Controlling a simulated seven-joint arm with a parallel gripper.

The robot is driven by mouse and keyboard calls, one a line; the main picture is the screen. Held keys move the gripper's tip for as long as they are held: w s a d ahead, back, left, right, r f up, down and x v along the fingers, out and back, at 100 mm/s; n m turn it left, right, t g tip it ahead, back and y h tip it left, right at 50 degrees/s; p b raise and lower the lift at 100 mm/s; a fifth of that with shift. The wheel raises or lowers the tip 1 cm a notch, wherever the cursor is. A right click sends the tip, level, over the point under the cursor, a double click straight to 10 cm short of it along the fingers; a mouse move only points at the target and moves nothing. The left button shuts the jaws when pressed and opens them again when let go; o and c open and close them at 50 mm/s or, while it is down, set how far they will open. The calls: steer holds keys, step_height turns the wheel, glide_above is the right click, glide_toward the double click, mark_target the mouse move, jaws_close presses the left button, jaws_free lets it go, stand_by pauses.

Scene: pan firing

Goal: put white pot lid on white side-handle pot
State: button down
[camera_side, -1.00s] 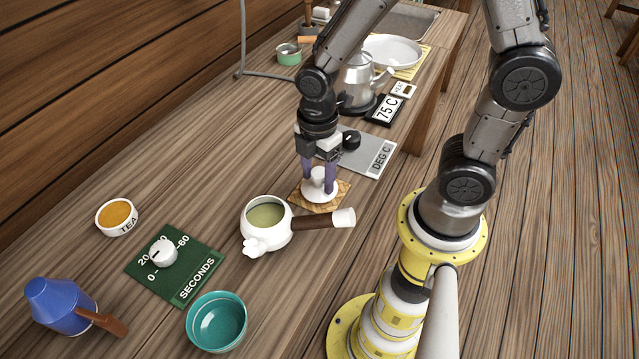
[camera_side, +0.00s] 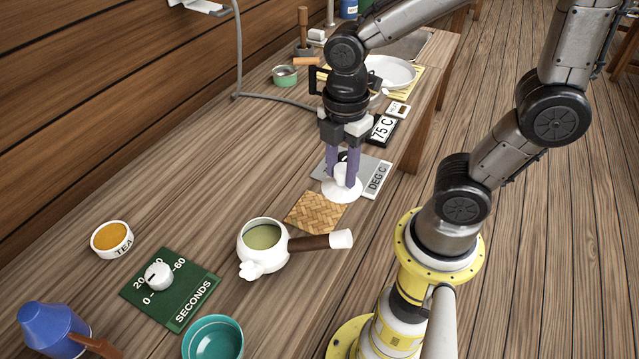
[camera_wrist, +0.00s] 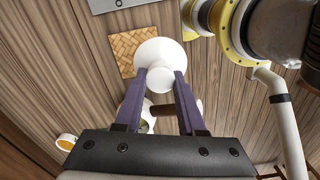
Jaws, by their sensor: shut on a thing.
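The white pot lid (camera_side: 341,188) is in my gripper (camera_side: 344,178), which is shut on its knob and holds it above the table. In the wrist view the lid (camera_wrist: 160,52) shows between the two purple fingers (camera_wrist: 160,84). The white side-handle pot (camera_side: 262,247) stands uncovered on the table to the lower left of the lid in the side view, with greenish contents and a brown handle ending in white. In the wrist view the pot is mostly hidden behind the lid and my fingers.
A woven mat (camera_side: 316,212) lies empty between pot and lid. A grey DEG C panel (camera_side: 378,177) lies behind the lid. A green SECONDS timer board (camera_side: 190,300), a TEA bowl (camera_side: 112,239), a teal bowl (camera_side: 213,340) and a blue vessel (camera_side: 50,328) stand near the pot.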

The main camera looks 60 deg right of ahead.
steer(key=s+d+r, duration=0.1)
steer(key=s+r, duration=0.2)
steer(key=s, duration=0.5)
steer(key=n, duration=0.3)
glide_toward(355, 193)
steer(key=w+a+r, duration=0.3)
steer(key=w, duration=0.2)
steer(key=w+a+f+n, duration=0.3)
steer(key=w+a, duration=0.3)
steer(key=a, duration=0.5)
steer(key=shift+w+f, duration=0.15)
steer(key=shift+f, duration=0.25)
steer(key=shift+f, duration=0.1)
steer(key=shift+f, duration=2.3)
steer(key=shift+f, duration=1.1)
